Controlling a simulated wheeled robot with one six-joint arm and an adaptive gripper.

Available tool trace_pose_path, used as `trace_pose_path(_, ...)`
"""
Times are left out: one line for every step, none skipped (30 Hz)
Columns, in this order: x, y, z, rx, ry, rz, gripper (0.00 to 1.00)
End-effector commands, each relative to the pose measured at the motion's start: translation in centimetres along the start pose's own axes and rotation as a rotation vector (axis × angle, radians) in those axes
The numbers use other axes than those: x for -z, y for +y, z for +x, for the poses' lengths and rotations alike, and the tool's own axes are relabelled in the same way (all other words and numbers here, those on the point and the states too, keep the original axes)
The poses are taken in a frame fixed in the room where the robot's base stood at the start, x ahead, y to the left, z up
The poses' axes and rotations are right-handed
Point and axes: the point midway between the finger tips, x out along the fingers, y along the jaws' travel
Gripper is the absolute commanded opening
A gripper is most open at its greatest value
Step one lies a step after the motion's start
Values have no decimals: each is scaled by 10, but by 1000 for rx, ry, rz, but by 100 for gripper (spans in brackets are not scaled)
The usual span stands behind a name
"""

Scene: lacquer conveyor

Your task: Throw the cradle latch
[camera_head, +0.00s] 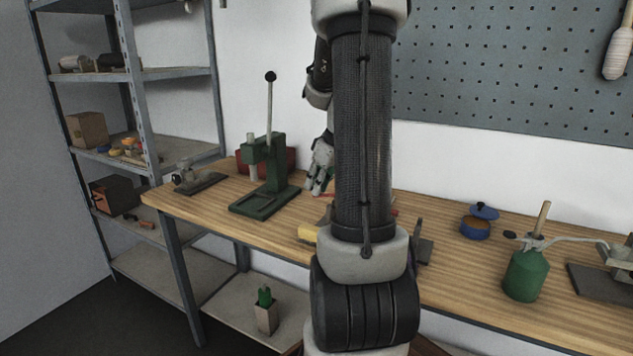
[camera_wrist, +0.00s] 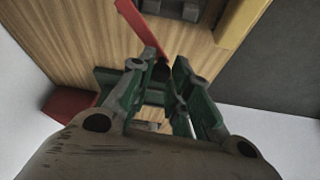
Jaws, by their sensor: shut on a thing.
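My gripper (camera_wrist: 160,68) shows its two green-and-grey fingers in the wrist view, closed around the dark end of a slim red lever (camera_wrist: 137,24). The lever looks like the latch. It runs from the fingertips to the top edge of the view. In the head view my gripper (camera_head: 318,185) is low over the bench, pointing down, just right of the green press. A bit of red (camera_head: 327,195) shows beside it. My arm hides most of the cradle there, and the exact grip is hard to see.
The green lever press (camera_head: 265,190) stands close left of my gripper on the wooden bench (camera_head: 460,270). A yellow block (camera_head: 308,232) lies near the front edge. A blue pot (camera_head: 475,226) and a green bottle (camera_head: 524,275) stand to the right. Metal shelves (camera_head: 140,75) are at left.

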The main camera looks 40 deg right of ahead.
Motion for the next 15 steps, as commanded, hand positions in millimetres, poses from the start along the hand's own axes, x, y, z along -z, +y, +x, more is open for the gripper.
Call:
trace_pose_path(-2, 0, -1, 14, 1, -35, 0)
trace_pose_path(-3, -2, -2, 26, 1, -62, 0)
trace_pose_path(-5, -3, -3, 39, 1, -98, 0)
trace_pose_path(-6, -4, -3, 51, 1, -124, 0)
trace_pose_path(-8, -4, -4, 61, 1, -150, 0)
trace_pose_path(-10, -6, -5, 76, 1, -186, 0)
trace_pose_path(-11, -6, -6, 86, 1, -213, 0)
trace_pose_path(-12, -8, -6, 98, 1, -239, 0)
trace_pose_path(-14, -8, -7, 112, 1, -274, 0)
trace_pose_path(-16, -9, -7, 124, 1, -301, 0)
trace_pose_path(-18, -10, -8, 135, 1, -327, 0)
trace_pose_path(-20, -10, -9, 150, 1, -361, 0)
trace_pose_path(-21, -11, -9, 160, 1, -388, 0)
trace_pose_path(-23, -11, -10, 171, 1, -415, 0)
trace_pose_path(-25, -12, -11, 185, 1, -450, 0)
